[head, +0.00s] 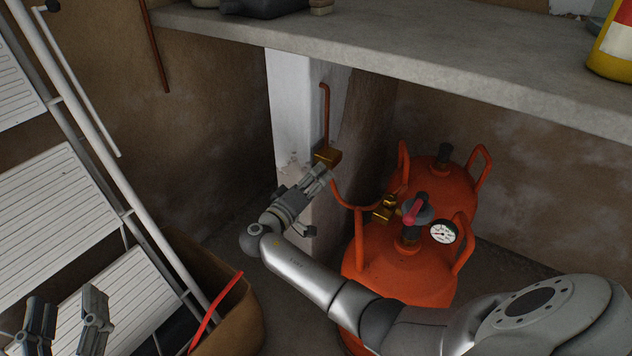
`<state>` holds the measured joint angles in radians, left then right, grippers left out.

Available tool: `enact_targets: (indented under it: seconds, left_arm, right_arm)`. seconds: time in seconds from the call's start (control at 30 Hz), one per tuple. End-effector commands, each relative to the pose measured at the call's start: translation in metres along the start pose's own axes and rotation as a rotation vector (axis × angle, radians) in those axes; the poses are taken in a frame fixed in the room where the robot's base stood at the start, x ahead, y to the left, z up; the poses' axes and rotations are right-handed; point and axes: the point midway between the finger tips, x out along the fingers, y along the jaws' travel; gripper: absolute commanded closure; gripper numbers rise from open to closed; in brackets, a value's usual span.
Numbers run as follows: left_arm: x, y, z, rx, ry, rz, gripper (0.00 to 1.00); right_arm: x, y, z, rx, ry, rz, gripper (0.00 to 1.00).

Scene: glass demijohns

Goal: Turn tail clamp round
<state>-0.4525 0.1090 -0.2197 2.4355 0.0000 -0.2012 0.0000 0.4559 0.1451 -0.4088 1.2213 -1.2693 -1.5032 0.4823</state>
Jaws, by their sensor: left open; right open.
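An orange gas tail (345,203) curves from a brass block (328,156) on the pillar down to a brass fitting (384,209) at the front orange cylinder (398,262). I cannot make out a separate clamp on the tail at this size. My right gripper (314,200) is open and empty in front of the pillar, with its upper finger just below the brass block. Whether that finger touches the block I cannot tell. My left gripper (67,312) is open and empty at the bottom left, far from the tail.
A second orange cylinder (447,195) stands behind the front one, which carries a red-and-grey valve knob (416,209) and a gauge (443,232). A concrete shelf (440,58) overhangs them. A white stepladder (110,175) and a brown bin (238,318) stand left.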

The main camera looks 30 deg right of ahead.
Motion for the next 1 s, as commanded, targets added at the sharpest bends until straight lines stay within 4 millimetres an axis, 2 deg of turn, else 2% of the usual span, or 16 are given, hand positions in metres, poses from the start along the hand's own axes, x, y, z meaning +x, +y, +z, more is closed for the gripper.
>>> enact_targets:
  seconds: [0.23,0.5,0.6,0.83,1.0]
  left_arm:
    - [0.000,0.000,-0.001,0.000,0.002,0.000,0.47]
    - [0.000,0.000,0.000,0.000,0.002,0.000,0.47]
    - [0.000,0.000,0.000,0.000,0.001,0.000,0.47]
    - [0.000,0.000,-0.002,0.000,0.021,0.000,0.47]
    - [0.000,0.004,-0.024,-0.006,0.142,0.009,0.47]
  right_arm:
    - [0.001,0.000,0.000,0.000,0.000,0.000,0.49]
    - [0.000,0.000,0.000,0.000,0.000,0.000,0.83]
    - [0.000,0.000,0.000,0.000,0.000,0.000,0.93]
    - [0.000,-0.001,0.000,0.010,0.000,-0.001,0.93]
    - [0.000,-0.002,0.001,0.039,0.000,-0.001,0.93]
